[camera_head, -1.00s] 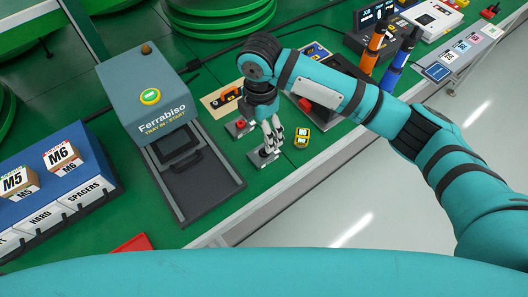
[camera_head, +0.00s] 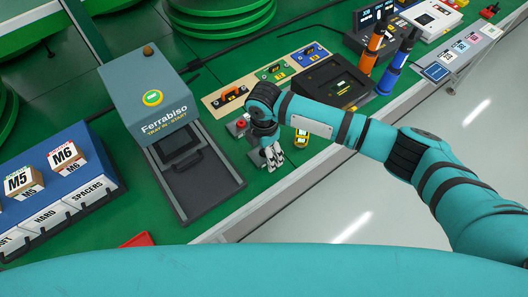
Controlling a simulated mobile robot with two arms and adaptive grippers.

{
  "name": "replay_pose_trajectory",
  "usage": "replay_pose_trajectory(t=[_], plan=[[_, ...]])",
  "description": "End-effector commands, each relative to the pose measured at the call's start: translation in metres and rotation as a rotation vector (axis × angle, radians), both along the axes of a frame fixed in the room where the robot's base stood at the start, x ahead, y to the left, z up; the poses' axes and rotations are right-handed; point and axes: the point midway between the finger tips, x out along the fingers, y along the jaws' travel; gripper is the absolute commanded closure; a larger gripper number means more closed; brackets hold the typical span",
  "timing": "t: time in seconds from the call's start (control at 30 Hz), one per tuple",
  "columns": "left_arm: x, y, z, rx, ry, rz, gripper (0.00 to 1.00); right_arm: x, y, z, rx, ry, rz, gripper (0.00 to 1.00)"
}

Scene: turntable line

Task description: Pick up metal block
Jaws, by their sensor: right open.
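My right gripper (camera_head: 271,160) is open and points down at the green bench top, just right of the grey tray machine. A small grey metal block (camera_head: 257,157) shows beside its fingertips, mostly hidden by the fingers. I cannot tell whether the fingers touch it. A grey piece with a red knob (camera_head: 240,123) stands just behind and left of the gripper. My left gripper is not in view.
The Ferrabiso machine (camera_head: 155,95) with its dark tray (camera_head: 203,185) stands close left. A small yellow item (camera_head: 301,138) lies right of the gripper. Orange (camera_head: 375,42) and blue (camera_head: 398,65) tools stand farther right. The bench's front edge is near.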

Motion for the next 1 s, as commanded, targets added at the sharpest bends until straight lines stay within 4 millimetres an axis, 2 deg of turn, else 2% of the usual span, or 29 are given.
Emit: replay_pose_trajectory(t=[0.1,0.6,1.0], plan=[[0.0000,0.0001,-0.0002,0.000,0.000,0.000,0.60,0.0000,0.0002,0.0003,0.000,0.000,0.000,0.22],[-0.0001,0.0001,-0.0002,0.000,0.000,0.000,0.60,0.0001,0.0001,0.0008,0.000,0.000,0.000,0.87],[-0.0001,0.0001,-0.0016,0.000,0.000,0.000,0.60,0.0008,0.0006,0.0078,0.003,-0.002,0.000,0.87]])
